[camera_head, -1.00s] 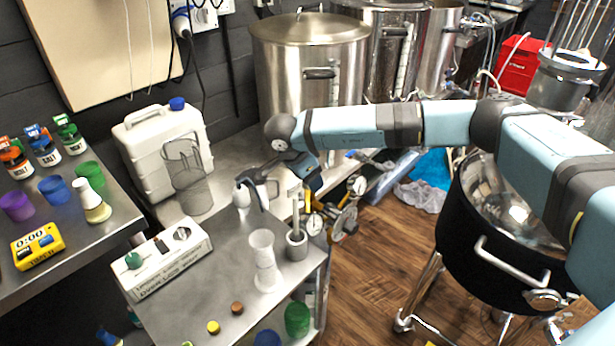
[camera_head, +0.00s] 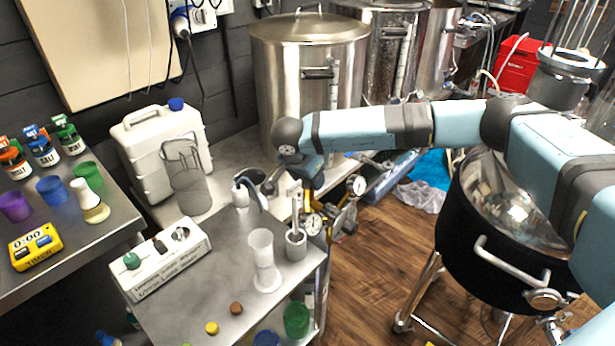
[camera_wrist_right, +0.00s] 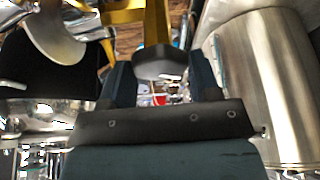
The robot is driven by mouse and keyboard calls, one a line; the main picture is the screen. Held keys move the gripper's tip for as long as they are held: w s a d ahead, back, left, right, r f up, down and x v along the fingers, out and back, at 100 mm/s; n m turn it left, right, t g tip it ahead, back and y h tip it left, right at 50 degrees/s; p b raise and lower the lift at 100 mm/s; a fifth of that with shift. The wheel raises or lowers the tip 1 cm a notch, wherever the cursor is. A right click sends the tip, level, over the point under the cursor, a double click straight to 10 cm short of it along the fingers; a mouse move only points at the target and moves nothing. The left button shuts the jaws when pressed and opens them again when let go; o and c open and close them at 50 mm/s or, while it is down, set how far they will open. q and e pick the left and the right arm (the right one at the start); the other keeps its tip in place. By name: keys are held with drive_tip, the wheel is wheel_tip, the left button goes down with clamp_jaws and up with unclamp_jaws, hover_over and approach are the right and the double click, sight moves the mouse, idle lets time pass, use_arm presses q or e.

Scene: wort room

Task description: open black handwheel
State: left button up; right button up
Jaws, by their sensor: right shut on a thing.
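My right gripper (camera_head: 318,192) reaches down in the head view, among brass and steel fittings with two round gauges (camera_head: 313,224) beside the metal cart. In the right wrist view its two dark fingers (camera_wrist_right: 162,82) stand on either side of a dark rounded piece, the black handwheel (camera_wrist_right: 160,62), below a yellow stem. The gripper is shut on this piece. The wheel's rim is mostly out of sight, and in the head view I cannot make it out behind the gripper. My left gripper is not in view.
The metal cart (camera_head: 205,290) holds a clear cylinder (camera_head: 264,262), a small grey cup (camera_head: 296,245) and a white stirrer plate (camera_head: 165,262). A large steel kettle (camera_head: 300,85) stands behind my forearm. A black-sided vessel (camera_head: 480,240) on legs stands at the right. Wooden floor lies between.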

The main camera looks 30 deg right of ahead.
drive_tip(key=o, duration=0.9)
drive_tip(key=p+v, duration=0.1)
drive_tip(key=v, duration=1.2)
drive_tip(key=shift+r, duration=0.45)
drive_tip(key=shift+s+a+f, duration=0.1)
